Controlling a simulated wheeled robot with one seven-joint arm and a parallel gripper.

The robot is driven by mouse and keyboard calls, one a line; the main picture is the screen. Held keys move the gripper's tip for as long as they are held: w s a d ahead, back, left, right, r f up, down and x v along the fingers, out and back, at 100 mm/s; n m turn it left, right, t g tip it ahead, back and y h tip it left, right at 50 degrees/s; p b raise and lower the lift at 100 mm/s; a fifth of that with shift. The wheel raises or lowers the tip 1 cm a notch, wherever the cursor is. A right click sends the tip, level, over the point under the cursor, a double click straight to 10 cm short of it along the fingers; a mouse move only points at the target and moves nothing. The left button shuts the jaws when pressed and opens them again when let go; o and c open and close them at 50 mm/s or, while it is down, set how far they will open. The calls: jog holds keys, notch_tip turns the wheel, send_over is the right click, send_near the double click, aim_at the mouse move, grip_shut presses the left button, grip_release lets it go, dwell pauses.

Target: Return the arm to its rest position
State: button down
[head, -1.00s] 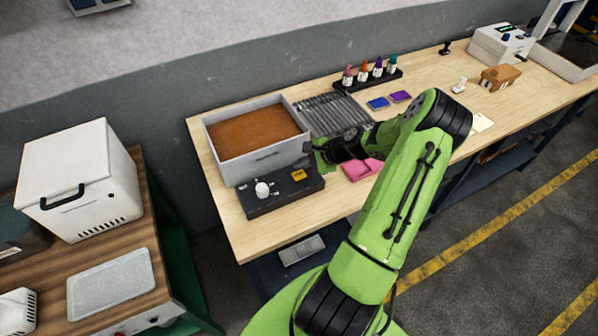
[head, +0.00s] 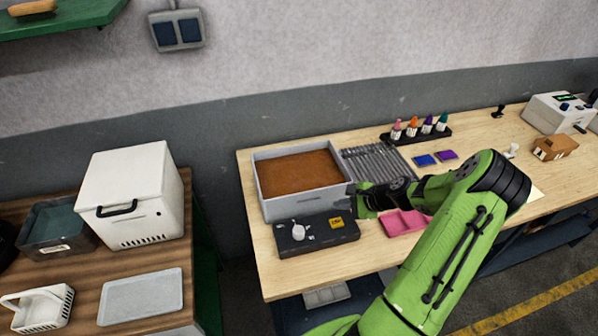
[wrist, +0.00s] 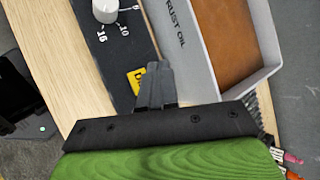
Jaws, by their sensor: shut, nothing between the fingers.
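My green arm reaches over the wooden bench in the head view. My gripper (head: 358,198) is at the front right corner of the grey oil tray, above the right end of the black control box (head: 318,238). In the wrist view my gripper (wrist: 158,68) shows its fingers together with nothing between them. The yellow block or label (wrist: 137,80) on the box is partly hidden by the fingers. The box also bears a white knob (head: 298,232). Whether the fingers touch anything is hard to tell.
The grey tray (head: 265,203) of brown oil stands close to the gripper. A pink tray (head: 400,226) lies beneath my arm. A slatted rack, blue and purple pads and a bottle stand (head: 430,135) are behind. A white box (head: 140,200) stands on the left table.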

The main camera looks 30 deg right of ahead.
jog(key=s+a+r+n+g+h+b, duration=0.2)
jog(key=a+r+n, duration=0.5)
jog(key=a, duration=0.2)
jog(key=s+a+r+n+g+h+b, duration=0.1)
jog(key=s+a+r+n+g+b, duration=0.15)
jog(key=a+r+n, duration=0.55)
jog(key=s+a+r+n+t, duration=0.1)
jog(key=s+a+r+n, duration=0.1)
jog(key=s, duration=0.5)
jog(key=s+a+r+n+b, duration=0.1)
jog(key=s+a+r+n, duration=0.1)
jog(key=s+a+n, duration=0.3)
jog(key=shift+s+a+r+t+h, duration=0.2)
jog(key=shift+s+a+t+h, duration=0.2)
jog(key=shift+s+a, duration=0.85)
dwell(3.8)
